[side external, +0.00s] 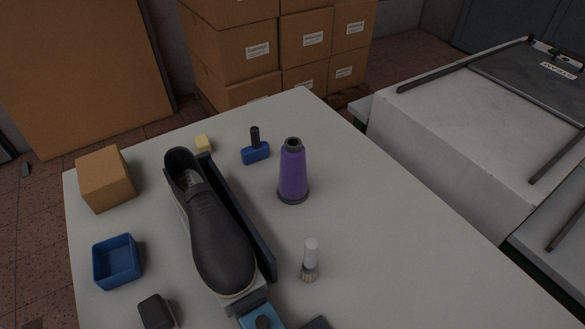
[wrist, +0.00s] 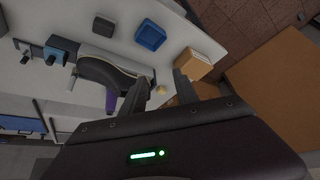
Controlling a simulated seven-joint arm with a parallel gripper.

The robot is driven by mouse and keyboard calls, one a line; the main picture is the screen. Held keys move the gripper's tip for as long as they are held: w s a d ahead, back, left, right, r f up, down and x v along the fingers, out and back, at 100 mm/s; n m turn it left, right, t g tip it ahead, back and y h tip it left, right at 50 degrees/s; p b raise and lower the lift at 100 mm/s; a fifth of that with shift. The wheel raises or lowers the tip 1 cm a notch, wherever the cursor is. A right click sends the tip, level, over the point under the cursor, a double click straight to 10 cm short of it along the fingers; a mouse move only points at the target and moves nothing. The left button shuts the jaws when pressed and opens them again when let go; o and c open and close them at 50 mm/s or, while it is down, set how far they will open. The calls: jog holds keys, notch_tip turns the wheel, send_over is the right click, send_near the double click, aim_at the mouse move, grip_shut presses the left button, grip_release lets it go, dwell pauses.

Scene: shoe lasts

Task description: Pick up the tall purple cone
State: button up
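The tall purple cone (side external: 293,172) stands upright on the table in the side external view, with a dark top and a dark base rim. Nothing touches it there. In the wrist view a part of the purple cone (wrist: 110,101) shows just left of my left finger; the rest is unclear or hidden. My gripper (wrist: 160,82) is open, its two dark fingers apart with nothing held between them. It is well above the table and not visible in the side external view.
A black shoe (side external: 215,230) on a stand is left of the cone. A blue-based brush (side external: 255,152) is behind it, and a white-handled brush (side external: 310,260) in front. A cardboard box (side external: 106,179), yellow block (side external: 203,144) and blue bin (side external: 117,261) are farther left. Table right of the cone is clear.

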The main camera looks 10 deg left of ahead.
jog(key=o, duration=0.7)
jog(key=shift+o, duration=0.2)
